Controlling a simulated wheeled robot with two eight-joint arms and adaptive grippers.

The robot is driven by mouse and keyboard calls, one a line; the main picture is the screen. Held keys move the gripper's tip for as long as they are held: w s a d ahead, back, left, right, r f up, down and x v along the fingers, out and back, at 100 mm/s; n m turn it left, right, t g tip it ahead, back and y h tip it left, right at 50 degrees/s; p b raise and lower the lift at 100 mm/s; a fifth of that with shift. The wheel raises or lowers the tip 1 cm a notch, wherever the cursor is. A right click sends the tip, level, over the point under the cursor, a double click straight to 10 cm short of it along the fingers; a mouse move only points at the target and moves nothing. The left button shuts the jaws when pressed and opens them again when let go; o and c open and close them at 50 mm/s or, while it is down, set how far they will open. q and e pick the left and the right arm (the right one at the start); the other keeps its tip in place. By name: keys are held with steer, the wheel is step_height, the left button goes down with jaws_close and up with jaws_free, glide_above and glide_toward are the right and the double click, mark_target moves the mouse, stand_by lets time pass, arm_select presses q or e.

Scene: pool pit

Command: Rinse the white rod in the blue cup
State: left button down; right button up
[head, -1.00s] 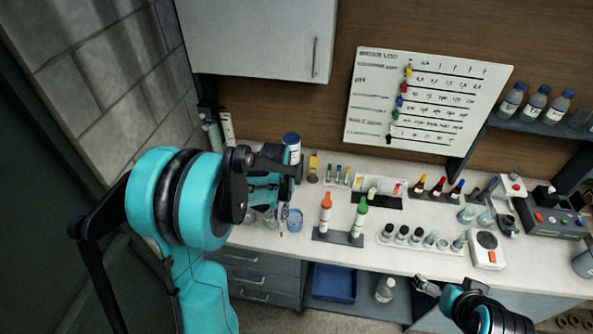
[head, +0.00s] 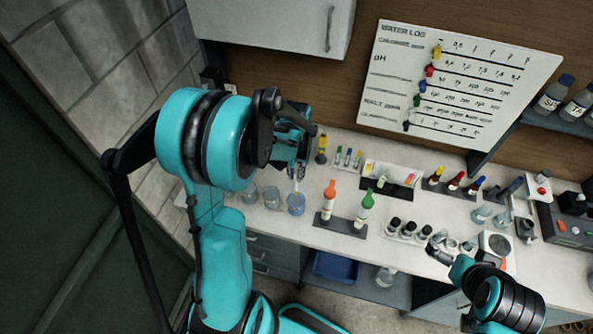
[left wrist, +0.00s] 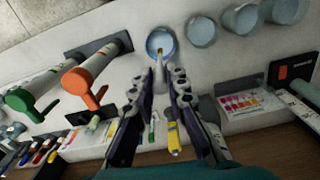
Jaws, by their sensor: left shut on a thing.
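The blue cup (head: 296,207) stands on the white counter, at the right end of a short row of clear cups. My left gripper (head: 298,176) is above it, pointing down, shut on the thin white rod (left wrist: 160,65). In the left wrist view the fingertips (left wrist: 161,76) close around the rod. The rod's tan lower tip shows within the mouth of the blue cup (left wrist: 151,33). I cannot tell how deep the tip is. My right gripper (head: 437,247) is at the counter's front edge, away from the cup; its jaws are too small to read.
Clear cups (head: 272,198) stand left of the blue cup. Several dark-capped vials (head: 408,230) stand further right. A whiteboard (head: 390,60) hangs behind.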

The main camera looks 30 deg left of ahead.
mark_target(296, 189)
arm_select(q)
step_height(296, 189, down, 3)
steer(key=shift+w+f+b, duration=0.1)
steer(key=shift+w+b, duration=0.05)
steer(key=shift+b, duration=0.8)
steer(key=shift+f+b, duration=0.65)
steer(key=shift+b, duration=0.05)
steer(key=shift+f+b, duration=1.35)
steer(key=shift+f, duration=0.15)
steer(key=shift+f+b, duration=1.1)
steer(key=shift+f, duration=0.05)
steer(key=shift+r+p, duration=3.55)
steer(key=shift+r, duration=1.7)
steer(key=shift+f, duration=0.1)
